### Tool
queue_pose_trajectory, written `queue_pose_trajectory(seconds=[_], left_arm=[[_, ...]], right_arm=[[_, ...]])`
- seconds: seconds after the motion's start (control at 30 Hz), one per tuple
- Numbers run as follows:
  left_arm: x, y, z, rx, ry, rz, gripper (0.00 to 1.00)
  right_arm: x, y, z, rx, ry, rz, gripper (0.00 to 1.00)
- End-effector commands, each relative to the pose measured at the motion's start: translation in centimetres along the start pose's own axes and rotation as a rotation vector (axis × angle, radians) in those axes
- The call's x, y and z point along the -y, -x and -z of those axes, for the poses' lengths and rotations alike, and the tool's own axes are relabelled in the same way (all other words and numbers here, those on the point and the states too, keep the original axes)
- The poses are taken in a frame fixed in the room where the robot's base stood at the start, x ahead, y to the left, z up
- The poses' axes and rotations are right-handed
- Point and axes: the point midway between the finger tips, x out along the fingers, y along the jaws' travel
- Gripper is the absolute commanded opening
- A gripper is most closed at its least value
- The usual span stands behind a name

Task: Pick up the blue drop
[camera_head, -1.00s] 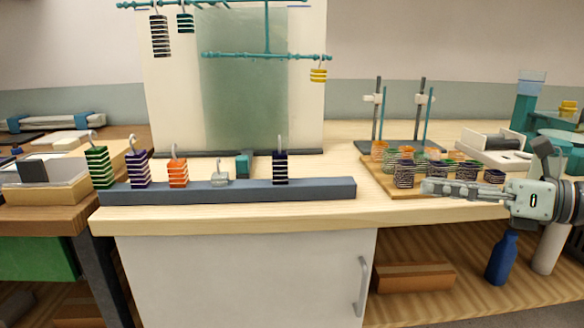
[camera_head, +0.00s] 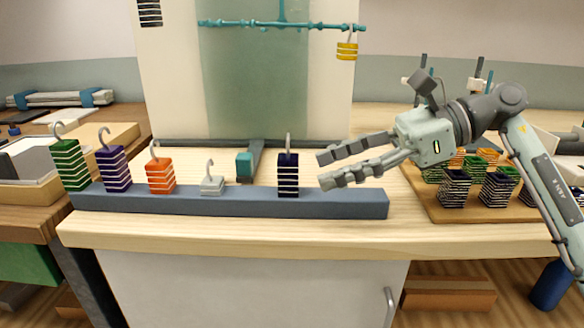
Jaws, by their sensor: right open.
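Several striped drops with hooks stand in a row on a blue-grey bar. The dark blue drop (camera_head: 288,175), with pale stripes and an upright hook, stands near the bar's right end. My right gripper (camera_head: 322,170) comes in from the right and is open and empty. Its two fingers point left toward the dark blue drop, with a small gap in the picture between fingertips and drop. An indigo drop (camera_head: 115,168) stands farther left on the bar. My left gripper is out of view.
The blue-grey bar (camera_head: 230,204) also carries green (camera_head: 70,165), orange (camera_head: 161,176) and small grey (camera_head: 212,186) drops. A teal rack (camera_head: 281,24) with a yellow drop (camera_head: 347,51) stands behind. A wooden tray (camera_head: 431,207) of striped pieces is at right.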

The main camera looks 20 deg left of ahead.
Motion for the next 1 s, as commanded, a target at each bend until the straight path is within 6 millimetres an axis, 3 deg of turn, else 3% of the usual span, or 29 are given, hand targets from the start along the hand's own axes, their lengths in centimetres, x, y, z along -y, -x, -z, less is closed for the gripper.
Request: queue_pose_trajectory(seconds=[0.4, 0.7, 1.0], left_arm=[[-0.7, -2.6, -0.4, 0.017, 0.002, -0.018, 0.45], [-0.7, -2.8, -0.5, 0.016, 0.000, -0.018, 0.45], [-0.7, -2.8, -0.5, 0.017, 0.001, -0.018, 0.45]], right_arm=[[0.3, -5.4, 0.4, 0.002, -0.001, 0.000, 0.50], [0.4, -5.8, 0.5, 0.001, -0.001, 0.003, 0.49], [0.4, -5.7, 0.5, 0.001, -0.001, 0.003, 0.12]])
